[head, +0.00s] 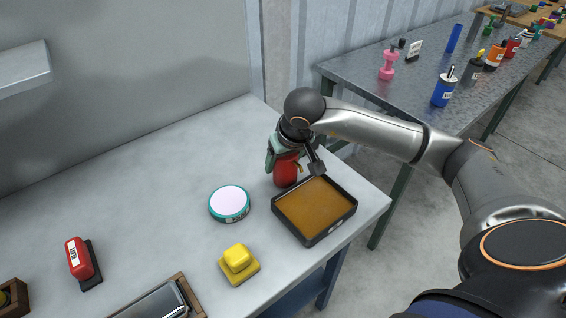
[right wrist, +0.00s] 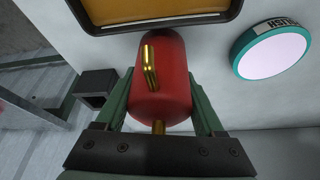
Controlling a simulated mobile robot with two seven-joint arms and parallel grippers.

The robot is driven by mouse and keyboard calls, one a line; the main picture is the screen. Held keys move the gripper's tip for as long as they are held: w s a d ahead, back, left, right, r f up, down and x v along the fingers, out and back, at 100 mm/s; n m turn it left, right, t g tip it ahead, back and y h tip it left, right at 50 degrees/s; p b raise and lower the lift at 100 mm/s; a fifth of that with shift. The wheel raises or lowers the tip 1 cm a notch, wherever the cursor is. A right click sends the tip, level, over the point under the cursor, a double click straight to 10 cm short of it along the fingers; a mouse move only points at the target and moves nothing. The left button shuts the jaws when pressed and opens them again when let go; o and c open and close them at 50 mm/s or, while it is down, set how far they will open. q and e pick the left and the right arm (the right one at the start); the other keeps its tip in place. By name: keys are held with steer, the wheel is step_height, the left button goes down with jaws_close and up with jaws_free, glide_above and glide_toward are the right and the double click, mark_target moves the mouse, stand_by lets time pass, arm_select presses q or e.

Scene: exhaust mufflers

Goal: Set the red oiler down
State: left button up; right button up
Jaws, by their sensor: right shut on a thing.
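The red oiler (head: 286,171) is upright at the far right part of the white table (head: 150,185), just behind a black tray. In the right wrist view the red oiler (right wrist: 162,85) shows as a red body with a brass spout, between the two green fingers. My right gripper (head: 284,160) is shut on it from above. The oiler's base looks at or very near the tabletop; I cannot tell if it touches. My left gripper is not in view.
The black tray (head: 339,224) with a brown surface is close in front of the oiler. A teal-rimmed round tin (head: 230,203) lies to the left, a yellow block-shaped thing (head: 238,261) nearer. A red-handled thing (head: 81,262) is far left. Free tabletop lies left of the oiler.

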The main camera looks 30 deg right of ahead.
steer(key=shift+f, duration=0.5)
steer(key=shift+f, duration=0.1)
steer(key=o, duration=1.5)
steer(key=shift+r, duration=0.55)
steer(key=v, duration=1.1)
steer(key=shift+s, duration=0.2)
